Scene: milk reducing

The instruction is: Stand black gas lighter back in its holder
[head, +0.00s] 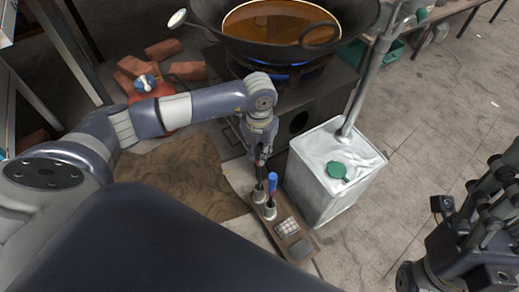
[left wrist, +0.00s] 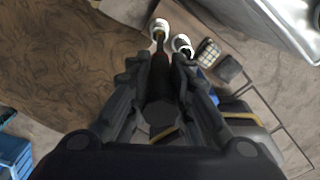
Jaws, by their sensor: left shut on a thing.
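My left gripper (head: 262,152) points down above a wooden board (head: 307,252) and is shut on the black gas lighter (left wrist: 160,82). In the left wrist view the lighter's thin end reaches to the mouth of a white holder cup (left wrist: 161,23). In the head view this cup (head: 259,195) stands on the board directly below the gripper. I cannot tell how deep the tip is in it. A second white cup (head: 270,212) beside it holds a blue-handled tool (head: 272,181). My right gripper (head: 450,205) is at the right edge, away from the board; its opening is unclear.
A white canister with a green cap (head: 338,171) stands close to the right of the board. Behind are a burner stand and a wide pan of brown liquid (head: 280,22). A brown cloth (head: 185,175) lies to the left. Bricks and a red gas bottle (head: 148,92) are farther left.

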